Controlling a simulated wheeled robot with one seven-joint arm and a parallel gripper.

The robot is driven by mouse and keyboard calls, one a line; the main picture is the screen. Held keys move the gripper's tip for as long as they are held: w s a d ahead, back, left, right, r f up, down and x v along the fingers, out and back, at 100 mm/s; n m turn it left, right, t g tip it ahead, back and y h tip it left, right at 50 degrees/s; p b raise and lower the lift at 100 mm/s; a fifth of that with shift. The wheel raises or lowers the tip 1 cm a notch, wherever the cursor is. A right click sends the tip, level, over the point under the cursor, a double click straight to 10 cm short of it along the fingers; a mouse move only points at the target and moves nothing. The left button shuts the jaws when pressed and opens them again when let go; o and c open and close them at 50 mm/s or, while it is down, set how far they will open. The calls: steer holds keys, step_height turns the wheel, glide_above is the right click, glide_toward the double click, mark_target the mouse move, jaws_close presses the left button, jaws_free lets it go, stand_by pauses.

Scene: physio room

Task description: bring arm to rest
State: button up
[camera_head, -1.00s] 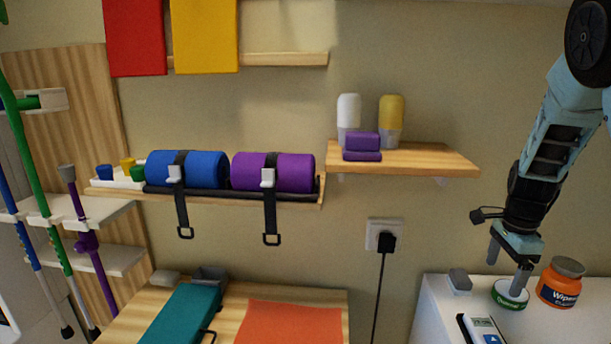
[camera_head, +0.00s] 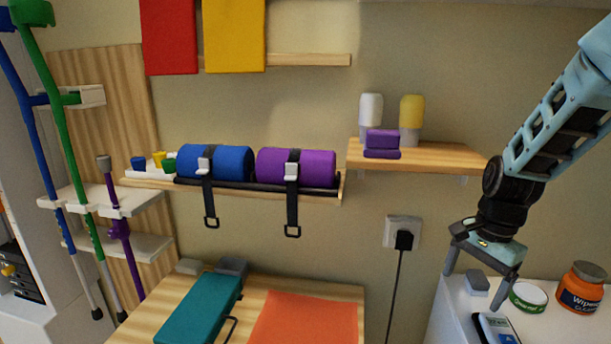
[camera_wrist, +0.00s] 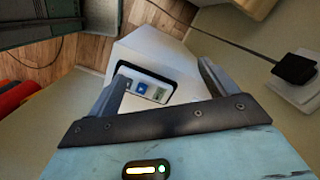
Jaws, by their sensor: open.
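My gripper (camera_head: 478,282) is at the right of the head view, in front of the wall and over the left part of a white cabinet top. Its two fingers are spread apart, pointing down, with nothing between them. In the wrist view my gripper (camera_wrist: 160,85) shows both fingers apart over the white cabinet (camera_wrist: 150,50). A device with a small screen (camera_wrist: 150,88) lies on the cabinet top below the fingers, apart from them.
A wooden shelf (camera_head: 440,157) is on the wall to the left. A plugged-in cord (camera_head: 404,240) hangs between cabinet and wooden table (camera_head: 262,292).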

steer(key=s+a+r+n, duration=0.2)
steer(key=s+a+n, duration=0.35)
steer(key=a, duration=0.45)
steer(key=s+a+r+n, duration=0.1)
steer(key=s+a+n, duration=0.4)
steer(key=s+n, duration=0.2)
steer(key=s+a+r+n, duration=0.1)
steer(key=s+a+n, duration=0.5)
steer(key=s+n, duration=0.2)
steer(key=shift+s+r+h, duration=0.2)
steer(key=shift+s+h, duration=0.1)
steer(key=shift+s, duration=0.75)
